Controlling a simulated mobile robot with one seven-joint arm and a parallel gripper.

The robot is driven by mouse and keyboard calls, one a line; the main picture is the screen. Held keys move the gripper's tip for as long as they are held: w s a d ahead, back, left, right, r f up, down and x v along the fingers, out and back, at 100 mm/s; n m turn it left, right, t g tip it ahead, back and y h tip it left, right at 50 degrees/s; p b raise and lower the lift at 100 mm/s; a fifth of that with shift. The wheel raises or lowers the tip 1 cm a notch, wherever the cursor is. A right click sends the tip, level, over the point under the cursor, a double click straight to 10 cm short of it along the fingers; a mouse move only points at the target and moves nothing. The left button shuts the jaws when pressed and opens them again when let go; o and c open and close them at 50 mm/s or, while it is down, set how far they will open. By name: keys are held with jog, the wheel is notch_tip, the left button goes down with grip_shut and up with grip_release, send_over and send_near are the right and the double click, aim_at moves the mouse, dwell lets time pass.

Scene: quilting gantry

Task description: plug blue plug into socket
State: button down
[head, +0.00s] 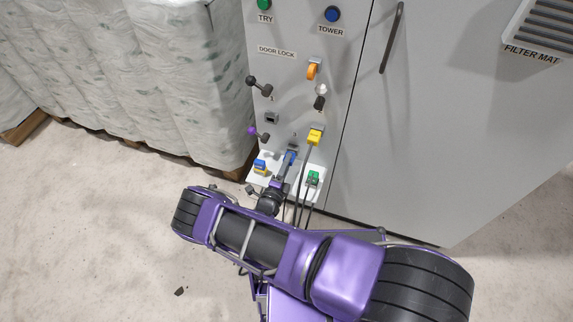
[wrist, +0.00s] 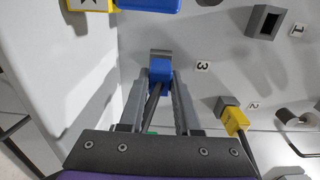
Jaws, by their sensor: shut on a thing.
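The blue plug (wrist: 159,72) is between the fingertips of my gripper (wrist: 160,88), which is shut on it, with a dark cable running back between the fingers. Its front end is right at a grey socket (wrist: 160,53) beside the label 3. I cannot tell how far the plug is inserted. In the head view the blue plug (head: 291,157) shows at the foot of the cabinet panel, with my gripper (head: 286,168) reaching it from below.
A yellow plug (wrist: 235,120) is at the socket by label 2. An empty-looking grey socket (wrist: 265,22) is by label 1. A blue and yellow block (head: 260,167) and a green plug (head: 313,178) flank my gripper on the white ledge. Wrapped pallets (head: 150,80) stand left.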

jog(key=shift+w+d, duration=0.1)
jog(key=shift+w, duration=0.1)
jog(key=c, duration=0.5)
grip_release()
jog(key=shift+c, duration=0.2)
jog(key=v, duration=1.7)
jog(key=shift+s+p, duration=0.2)
jog(key=shift+p, duration=0.2)
